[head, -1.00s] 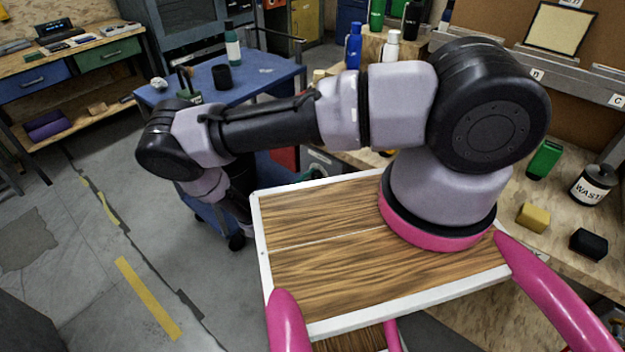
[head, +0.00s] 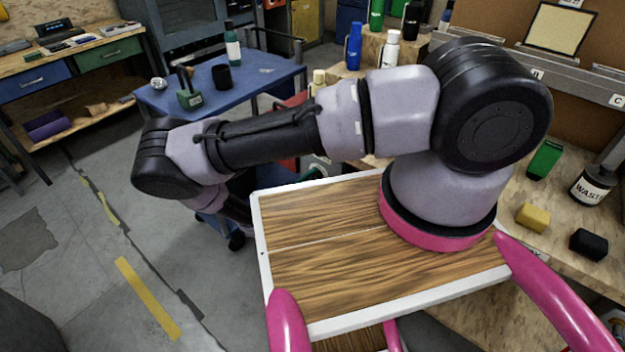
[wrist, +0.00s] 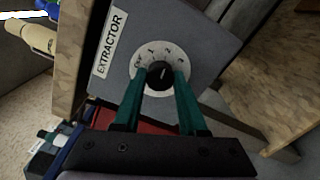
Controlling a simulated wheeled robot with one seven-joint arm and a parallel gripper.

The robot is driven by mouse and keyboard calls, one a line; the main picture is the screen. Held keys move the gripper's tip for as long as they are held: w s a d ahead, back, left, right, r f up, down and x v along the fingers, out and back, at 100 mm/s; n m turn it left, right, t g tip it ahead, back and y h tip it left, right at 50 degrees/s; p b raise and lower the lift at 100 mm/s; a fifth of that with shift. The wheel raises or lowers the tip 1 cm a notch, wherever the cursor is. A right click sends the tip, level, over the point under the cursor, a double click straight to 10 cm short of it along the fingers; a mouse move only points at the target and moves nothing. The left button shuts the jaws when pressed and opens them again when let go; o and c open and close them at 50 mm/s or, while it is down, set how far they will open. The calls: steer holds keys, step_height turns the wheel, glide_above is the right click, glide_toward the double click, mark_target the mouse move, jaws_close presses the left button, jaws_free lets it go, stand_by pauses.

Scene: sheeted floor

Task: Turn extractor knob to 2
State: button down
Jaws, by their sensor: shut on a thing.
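The extractor knob (wrist: 160,75) is a black round knob on a pale dial plate (wrist: 142,60) with small marks around it. The plate is on a grey panel (wrist: 205,30) beside a white label reading EXTRACTOR (wrist: 110,43). My gripper (wrist: 159,85) is shut on the knob in the wrist view, one green finger on each side. A pale pointer line shows on the knob's face, but the setting it points at is too small to read. In the head view my arm hides the knob, panel and gripper.
A blue cart (head: 270,75) carries a black cup (head: 222,77), a dark green item (head: 190,97) and a bottle (head: 233,45). A workbench with a yellow block (head: 533,218) and a waste bottle (head: 593,185) stands at right. Open floor lies at left.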

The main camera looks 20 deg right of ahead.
stand_by(0.3)
steer(key=shift+c, duration=2.3)
jaws_free()
steer(key=shift+s+a, duration=0.1)
steer(key=shift+a, duration=0.05)
steer(key=v, duration=1)
steer(key=shift+s+a, duration=0.2)
